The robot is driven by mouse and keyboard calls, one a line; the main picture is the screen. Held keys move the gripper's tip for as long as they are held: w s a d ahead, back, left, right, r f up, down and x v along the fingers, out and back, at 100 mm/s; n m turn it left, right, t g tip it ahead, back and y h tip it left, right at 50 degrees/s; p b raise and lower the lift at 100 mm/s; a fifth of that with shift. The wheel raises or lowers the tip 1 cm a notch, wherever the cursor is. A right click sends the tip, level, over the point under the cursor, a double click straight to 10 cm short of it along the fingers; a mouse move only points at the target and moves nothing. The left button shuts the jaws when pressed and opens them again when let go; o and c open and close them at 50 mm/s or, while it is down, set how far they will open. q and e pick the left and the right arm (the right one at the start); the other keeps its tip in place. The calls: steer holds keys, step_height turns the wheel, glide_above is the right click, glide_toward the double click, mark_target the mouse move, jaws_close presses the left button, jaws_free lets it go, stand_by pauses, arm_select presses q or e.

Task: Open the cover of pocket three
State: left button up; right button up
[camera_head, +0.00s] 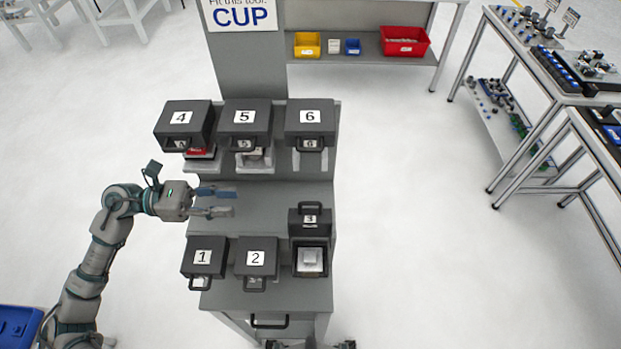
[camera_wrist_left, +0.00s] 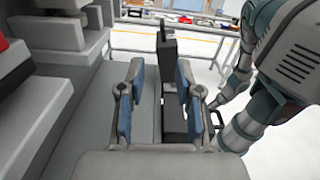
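Pocket three shows at the front right of the grey stand in the head view. Its dark cover (camera_head: 310,221), marked 3, stands raised behind the opening with its handle on top. A pale block-like item (camera_head: 310,260) shows inside the open pocket. My left gripper (camera_head: 233,201) is over the middle shelf, left of the cover and apart from it. Its blue-padded fingers are spread and empty; they also show in the left wrist view (camera_wrist_left: 153,100). My right gripper is not in view.
Pocket one (camera_head: 203,257) and pocket two (camera_head: 256,258) have covers down, beside pocket three. Pockets four (camera_head: 181,118), five (camera_head: 245,117) and six (camera_head: 310,117) line the upper shelf. The middle shelf (camera_head: 280,200) is clear right of the gripper.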

arm_select(q)
steer(key=p, duration=0.3)
glide_toward(307, 203)
steer(key=d, duration=0.1)
steer(key=d+p, duration=0.1)
steer(key=d, duration=0.3)
steer(key=d+p, duration=0.1)
steer(key=d, duration=0.4)
steer(key=shift+w+f, duration=0.1)
steer(key=shift+f, duration=0.1)
steer(key=shift+d+f, duration=0.1)
steer(key=shift+d, duration=0.25)
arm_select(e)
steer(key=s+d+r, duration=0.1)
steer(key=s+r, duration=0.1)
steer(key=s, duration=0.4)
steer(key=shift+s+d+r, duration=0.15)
arm_select(q)
steer(key=shift+a, duration=0.25)
jaws_close()
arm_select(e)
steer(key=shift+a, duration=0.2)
